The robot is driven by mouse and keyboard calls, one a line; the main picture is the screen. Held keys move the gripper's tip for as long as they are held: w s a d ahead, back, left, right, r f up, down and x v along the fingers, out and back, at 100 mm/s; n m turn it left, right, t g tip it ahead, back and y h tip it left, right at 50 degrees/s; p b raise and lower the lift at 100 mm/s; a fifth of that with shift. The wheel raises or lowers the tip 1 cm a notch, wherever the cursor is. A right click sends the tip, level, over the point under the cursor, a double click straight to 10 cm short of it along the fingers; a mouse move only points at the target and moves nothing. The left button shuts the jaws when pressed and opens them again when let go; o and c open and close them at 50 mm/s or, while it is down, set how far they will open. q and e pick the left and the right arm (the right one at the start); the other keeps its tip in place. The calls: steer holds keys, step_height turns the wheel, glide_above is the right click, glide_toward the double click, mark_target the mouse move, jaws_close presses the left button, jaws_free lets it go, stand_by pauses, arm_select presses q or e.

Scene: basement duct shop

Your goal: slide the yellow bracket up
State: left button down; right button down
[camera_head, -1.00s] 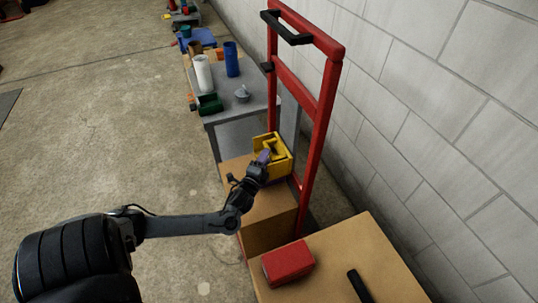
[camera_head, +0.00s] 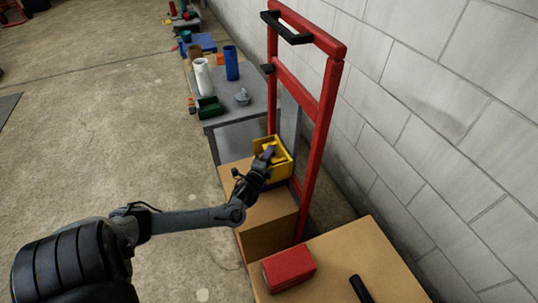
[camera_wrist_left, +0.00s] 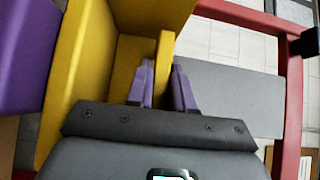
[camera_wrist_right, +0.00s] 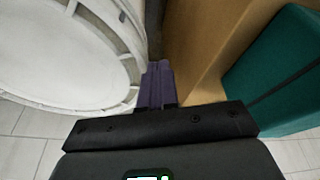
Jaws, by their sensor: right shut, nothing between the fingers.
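The yellow bracket (camera_head: 284,172) is an open, box-like piece with an inner upright plate. It sits by the lower part of a red upright frame, above a cardboard box. My left gripper (camera_head: 268,153) is at the bracket's inner part. In the left wrist view, the yellow plate (camera_wrist_left: 164,48) lies between the purple fingertips of the left gripper (camera_wrist_left: 163,72), which stand apart. Whether they press on it I cannot tell. My right gripper (camera_wrist_right: 157,82) shows only in the right wrist view, shut and empty, beside a white round container (camera_wrist_right: 60,60).
The red frame (camera_head: 327,95) stands close to the block wall. A cardboard box (camera_head: 268,225) is below the bracket. A red box (camera_head: 289,268) lies on a brown surface in front. A grey table (camera_head: 245,108) with cylinders and a green bin stands behind. Open floor lies left.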

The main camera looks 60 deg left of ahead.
arm_select(q)
steer(key=shift+r, duration=0.1)
steer(key=shift+r+p, duration=0.3)
steer(key=shift+p, duration=0.15)
step_height(320, 180, up, 13)
steer(key=p, duration=1.5)
steer(key=shift+w, duration=0.1)
steer(key=c, duration=1.4)
jaws_free()
steer(key=shift+r, duration=0.1)
steer(key=shift+o, duration=1.6)
steer(key=shift+f, duration=0.2)
